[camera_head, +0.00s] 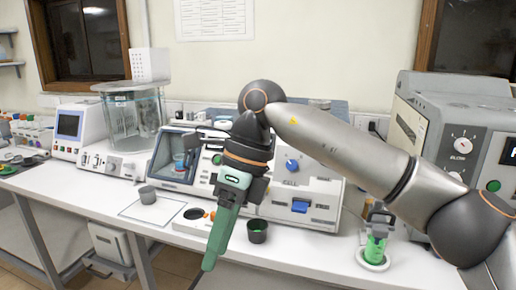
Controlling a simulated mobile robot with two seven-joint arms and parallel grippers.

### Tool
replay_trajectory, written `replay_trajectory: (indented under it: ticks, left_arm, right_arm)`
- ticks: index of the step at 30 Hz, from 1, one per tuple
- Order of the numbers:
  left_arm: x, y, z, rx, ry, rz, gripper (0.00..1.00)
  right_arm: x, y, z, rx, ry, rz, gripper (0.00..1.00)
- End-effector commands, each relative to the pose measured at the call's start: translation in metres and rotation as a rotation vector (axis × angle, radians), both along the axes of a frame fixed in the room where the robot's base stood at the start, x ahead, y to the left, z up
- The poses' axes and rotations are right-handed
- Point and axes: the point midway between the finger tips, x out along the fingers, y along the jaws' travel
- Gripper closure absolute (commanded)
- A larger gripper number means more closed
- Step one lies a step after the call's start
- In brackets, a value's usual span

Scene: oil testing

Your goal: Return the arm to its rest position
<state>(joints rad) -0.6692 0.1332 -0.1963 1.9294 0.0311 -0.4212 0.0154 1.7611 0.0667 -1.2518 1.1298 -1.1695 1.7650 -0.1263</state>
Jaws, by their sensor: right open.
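My right arm (345,140) reaches in from the right across the middle of the view, with its elbow bent high over the bench. My right gripper (222,232) hangs down in front of the bench, green fingers pointing down and slightly left. It is open and I see nothing held in it. A small dark cup (257,231) with green inside stands on the bench just right of the fingers, apart from them in the picture. My left gripper is not in view.
The tester (320,190) stands behind my gripper, partly hidden by my arm. A green-filled vessel (375,249) stands on a white round base at right. A large grey machine (420,115) stands behind my arm.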

Motion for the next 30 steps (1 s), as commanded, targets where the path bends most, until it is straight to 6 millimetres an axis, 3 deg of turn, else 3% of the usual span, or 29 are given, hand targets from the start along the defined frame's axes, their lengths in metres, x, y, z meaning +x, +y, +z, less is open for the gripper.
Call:
replay_trajectory:
  ticks: [3,6,10,15,20,23,26,30]
  left_arm:
    - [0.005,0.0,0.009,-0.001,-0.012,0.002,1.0]
    - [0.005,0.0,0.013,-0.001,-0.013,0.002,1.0]
    - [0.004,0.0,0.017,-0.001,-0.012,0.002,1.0]
    - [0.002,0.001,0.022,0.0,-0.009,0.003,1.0]
    - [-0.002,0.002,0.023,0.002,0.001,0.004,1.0]
    - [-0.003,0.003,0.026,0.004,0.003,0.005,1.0]
    - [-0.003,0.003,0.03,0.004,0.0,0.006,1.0]
    - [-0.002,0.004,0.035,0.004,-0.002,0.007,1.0]
  right_arm:
    - [-0.021,0.033,-0.016,0.188,0.157,0.013,0.5]
    - [-0.04,0.059,-0.021,0.372,0.31,-0.005,0.5]
    - [-0.056,0.085,-0.013,0.616,0.527,-0.077,0.5]
    - [-0.053,0.098,0.006,0.909,0.817,-0.244,0.5]
    - [-0.027,0.087,0.014,1.148,1.086,-0.472,0.5]
    - [-0.004,0.071,0.009,1.275,1.251,-0.647,0.5]
    - [0.022,0.048,-0.009,1.383,1.409,-0.845,0.5]
    - [0.052,0.008,-0.054,1.495,1.612,-1.161,0.5]
